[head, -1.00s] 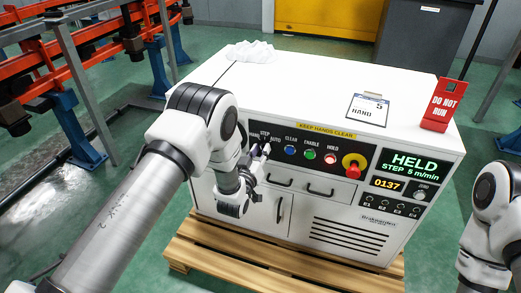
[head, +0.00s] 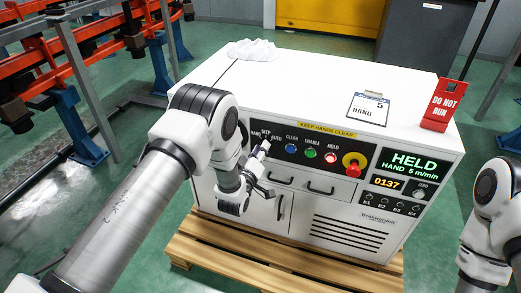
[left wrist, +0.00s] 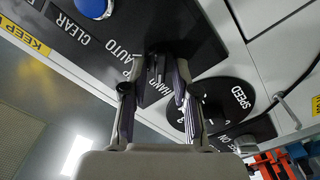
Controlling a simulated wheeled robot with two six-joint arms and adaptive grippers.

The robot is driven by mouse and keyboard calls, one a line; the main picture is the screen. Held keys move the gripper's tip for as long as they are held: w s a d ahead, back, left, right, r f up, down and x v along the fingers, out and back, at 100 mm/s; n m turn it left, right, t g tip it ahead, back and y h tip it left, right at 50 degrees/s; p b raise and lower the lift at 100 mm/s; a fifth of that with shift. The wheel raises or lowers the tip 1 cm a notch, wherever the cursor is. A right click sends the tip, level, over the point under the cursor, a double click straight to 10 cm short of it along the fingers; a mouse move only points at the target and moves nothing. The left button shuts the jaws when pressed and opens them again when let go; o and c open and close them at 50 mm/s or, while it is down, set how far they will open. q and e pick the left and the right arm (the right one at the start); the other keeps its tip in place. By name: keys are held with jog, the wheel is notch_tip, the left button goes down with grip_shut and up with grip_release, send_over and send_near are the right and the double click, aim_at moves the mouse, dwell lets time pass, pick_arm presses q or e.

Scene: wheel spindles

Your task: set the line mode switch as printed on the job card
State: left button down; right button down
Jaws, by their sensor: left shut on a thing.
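The mode switch (left wrist: 154,90) is a dark knob on the black panel, with AUTO, a partly covered STEP and HAND printed around it. My left gripper (left wrist: 155,75) has its two fingers on either side of the knob and is shut on it. In the head view my left gripper (head: 256,160) is at the panel's left end and mostly hides the knob. The job card (head: 368,108) lies on the cabinet top and reads HAND and 5. The green display (head: 407,163) reads HELD, HAND 5 m/min. My right gripper is out of view.
Right of the switch are a blue CLEAR button (head: 291,149), a green ENABLE button (head: 310,153), a lit red HOLD button (head: 330,157) and a red emergency stop (head: 353,170). A SPEED dial (left wrist: 225,105) sits close to my left fingers. A red DO NOT RUN sign (head: 443,105) stands on top.

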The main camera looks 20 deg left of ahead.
pick_arm(q)
jog(key=shift+f, duration=0.1)
jog(key=c, duration=1.2)
grip_release()
jog(key=s, duration=1.2)
jog(key=shift+a, duration=0.2)
